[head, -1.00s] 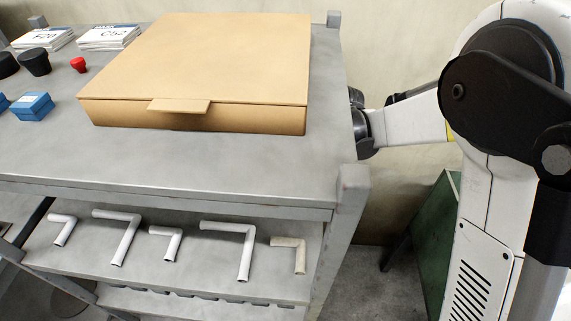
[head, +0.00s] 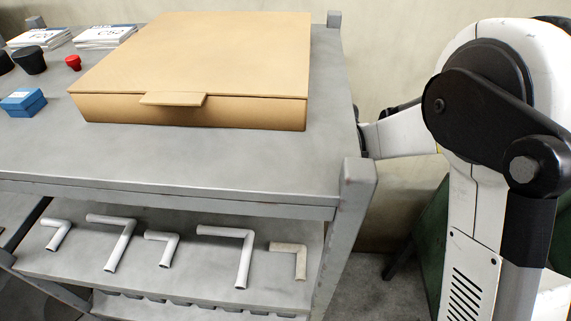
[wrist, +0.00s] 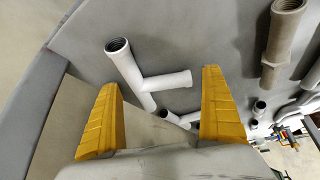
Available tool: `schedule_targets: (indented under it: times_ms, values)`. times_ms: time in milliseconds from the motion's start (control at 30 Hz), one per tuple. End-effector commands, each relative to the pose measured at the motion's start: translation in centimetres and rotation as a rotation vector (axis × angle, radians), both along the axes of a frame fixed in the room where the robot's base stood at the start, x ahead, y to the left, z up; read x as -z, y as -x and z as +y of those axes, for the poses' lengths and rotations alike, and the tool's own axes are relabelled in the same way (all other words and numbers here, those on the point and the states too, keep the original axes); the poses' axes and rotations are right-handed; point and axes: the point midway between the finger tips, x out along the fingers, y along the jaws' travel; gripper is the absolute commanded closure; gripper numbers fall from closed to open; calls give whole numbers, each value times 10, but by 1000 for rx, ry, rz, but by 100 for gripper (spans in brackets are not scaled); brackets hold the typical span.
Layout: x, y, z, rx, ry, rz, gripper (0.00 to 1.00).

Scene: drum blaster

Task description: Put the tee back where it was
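A white tee (wrist: 128,68) with a threaded end shows in the wrist view, on a grey surface beyond my fingers. Its side branch points right. My gripper (wrist: 162,80) has two yellow fingers spread wide apart, with the tee showing between and beyond them. I see no finger closed on the tee. In the head view my gripper is hidden behind the cart, and the tee cannot be made out there.
A grey cart (head: 230,170) carries a cardboard box (head: 200,65) and a blue box (head: 23,102). Several elbow pipes (head: 225,232) lie on its lower shelf. In the wrist view a grey-brown threaded pipe (wrist: 282,45) is at the upper right, with more fittings below it.

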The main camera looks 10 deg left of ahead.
Motion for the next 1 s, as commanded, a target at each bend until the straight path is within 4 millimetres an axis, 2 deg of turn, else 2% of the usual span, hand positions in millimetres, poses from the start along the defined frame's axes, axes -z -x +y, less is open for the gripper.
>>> schedule_targets:
  times_ms: [167, 267, 500, 700, 833, 1000]
  values:
    - [-4, 0, 0, 0, 0, 0, 6]
    - [-16, 2, -6, 0, 0, 0, 6]
    - [-64, 11, -31, 2, 0, -1, 6]
    - [-95, 18, -49, 1, 0, 0, 6]
    - [-104, 20, -54, 1, 0, 0, 6]
    - [-107, 21, -56, 0, 0, 0, 6]
